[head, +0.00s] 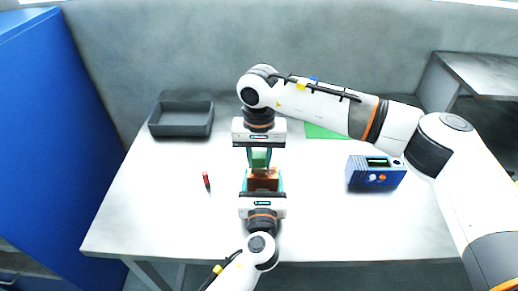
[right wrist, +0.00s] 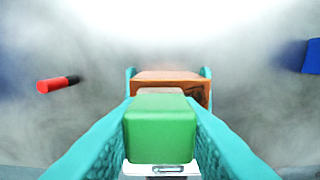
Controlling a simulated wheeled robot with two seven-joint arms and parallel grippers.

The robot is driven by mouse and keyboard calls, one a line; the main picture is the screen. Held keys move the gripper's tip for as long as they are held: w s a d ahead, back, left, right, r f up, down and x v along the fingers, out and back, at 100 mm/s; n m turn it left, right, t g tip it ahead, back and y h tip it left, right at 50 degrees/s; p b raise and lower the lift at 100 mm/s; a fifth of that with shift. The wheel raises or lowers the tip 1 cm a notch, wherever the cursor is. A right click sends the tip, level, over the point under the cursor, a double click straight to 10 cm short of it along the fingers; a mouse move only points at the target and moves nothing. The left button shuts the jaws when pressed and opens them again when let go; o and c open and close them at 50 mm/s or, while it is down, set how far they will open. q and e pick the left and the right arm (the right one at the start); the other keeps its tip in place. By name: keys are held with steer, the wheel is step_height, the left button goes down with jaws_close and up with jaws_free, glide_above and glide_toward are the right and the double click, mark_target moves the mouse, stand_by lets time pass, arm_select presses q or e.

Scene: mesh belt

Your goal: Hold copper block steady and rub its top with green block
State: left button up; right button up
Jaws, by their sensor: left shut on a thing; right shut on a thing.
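The copper block (head: 263,183) sits near the middle of the white table. My left gripper (head: 263,178) comes from the front edge and is shut on it, a finger on each side. The copper block also shows in the right wrist view (right wrist: 170,76), behind the green block. The green block (right wrist: 160,135) is between the teal fingers of my right gripper (right wrist: 160,128), which is shut on it. In the head view the green block (head: 260,158) is at or just beyond the copper block's far edge. I cannot tell whether the two blocks touch.
A dark grey tray (head: 182,132) stands at the back left. A red and black marker-like object (head: 206,180) lies left of the blocks. A blue device (head: 376,172) with a small display is at the right. A green sheet (head: 325,131) lies behind my right arm. The front left tabletop is clear.

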steer(key=shift+d+f, duration=0.25)
steer(key=shift+f, duration=0.2)
steer(key=shift+d+f, duration=0.15)
steer(key=shift+d, duration=0.65)
steer(key=shift+c, duration=0.3)
steer(key=shift+a, duration=1)
arm_select(q)
steer(key=shift+a, duration=0.1)
arm_select(e)
steer(key=shift+d, duration=2.85)
steer(key=a, duration=0.5)
steer(key=shift+a, duration=0.35)
steer(key=shift+a+r, duration=0.1)
steer(key=shift+r, duration=4)
